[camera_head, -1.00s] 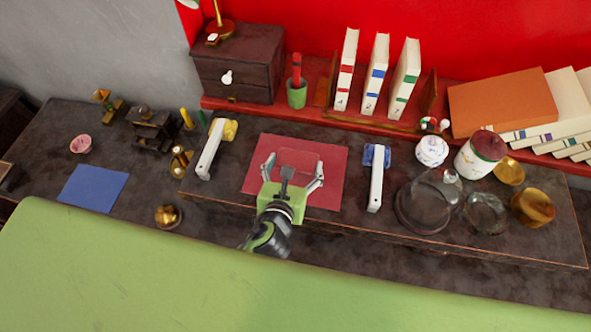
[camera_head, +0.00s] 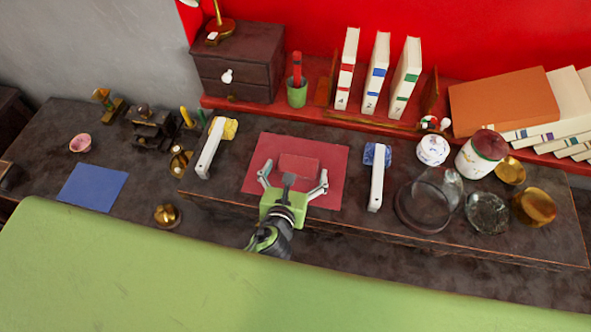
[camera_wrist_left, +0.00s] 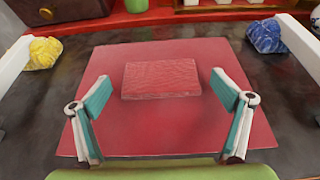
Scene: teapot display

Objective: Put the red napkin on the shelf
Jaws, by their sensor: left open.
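The red napkin (camera_head: 299,164) is a small folded rectangle lying flat on a larger red mat (camera_head: 330,154) on the dark raised table. It also shows near the middle of the mat in the left wrist view (camera_wrist_left: 161,79). My left gripper (camera_head: 294,176) is open and empty, with its fingers spread over the near part of the mat. The napkin lies just beyond its fingertips, and they appear apart from it. A red shelf (camera_head: 300,115) runs along the back wall and carries upright books. My right gripper is not in view.
A glass dome (camera_head: 428,200) and jars stand at the right. A green pot (camera_head: 297,94) stands beside the drawer box (camera_head: 240,62). A green surface (camera_head: 250,275) fills the foreground.

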